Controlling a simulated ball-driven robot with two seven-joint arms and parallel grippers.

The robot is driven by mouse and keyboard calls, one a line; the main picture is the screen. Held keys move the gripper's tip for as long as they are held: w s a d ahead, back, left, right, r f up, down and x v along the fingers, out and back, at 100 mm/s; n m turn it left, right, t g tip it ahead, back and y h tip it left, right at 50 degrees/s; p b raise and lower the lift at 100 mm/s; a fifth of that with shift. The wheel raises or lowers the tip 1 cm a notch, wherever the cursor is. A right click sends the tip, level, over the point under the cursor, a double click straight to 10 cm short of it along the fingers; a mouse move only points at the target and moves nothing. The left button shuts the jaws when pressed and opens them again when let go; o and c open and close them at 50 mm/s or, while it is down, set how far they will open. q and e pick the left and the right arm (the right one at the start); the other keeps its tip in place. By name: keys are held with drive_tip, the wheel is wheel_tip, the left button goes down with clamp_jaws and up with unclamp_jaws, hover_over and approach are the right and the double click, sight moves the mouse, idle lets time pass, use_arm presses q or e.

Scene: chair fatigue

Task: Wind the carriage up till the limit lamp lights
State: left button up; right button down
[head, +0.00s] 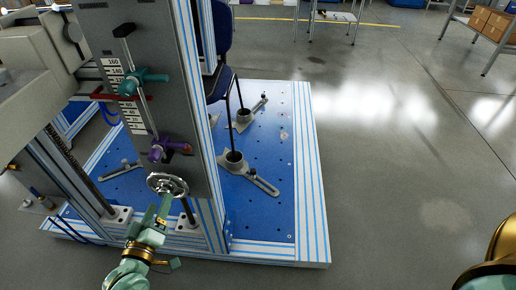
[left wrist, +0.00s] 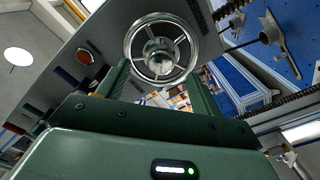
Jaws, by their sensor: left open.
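A chrome handwheel (head: 167,186) sits low on the front of the grey upright panel (head: 184,100). It fills the top middle of the left wrist view (left wrist: 160,48), with spokes and a round hub. My left gripper (head: 164,206) is open just in front of and below the wheel, its green fingers (left wrist: 158,76) apart and nothing seen gripped. Whether a finger touches the rim I cannot tell. A teal clamp (head: 140,81) and a purple clamp (head: 165,150) sit along the numbered scale (head: 115,78), with a red pointer (head: 130,98) between them. An orange-red disc (left wrist: 83,56) on the panel may be a lamp; whether lit is unclear.
The panel stands on a blue base plate (head: 262,205) with striped aluminium edges. A blue chair (head: 222,40) stands behind it, its feet near grey floor clamps (head: 236,160). Open grey floor lies to the right. Shelving with cartons (head: 490,22) is far right.

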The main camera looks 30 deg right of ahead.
use_arm(q)
drive_tip(key=n, duration=0.3)
drive_tip(key=n+b, duration=0.1)
drive_tip(key=n, duration=0.7)
drive_tip(key=shift+f, duration=0.1)
drive_tip(key=shift+n+b, duration=1.3)
drive_tip(key=shift+n, duration=3.1)
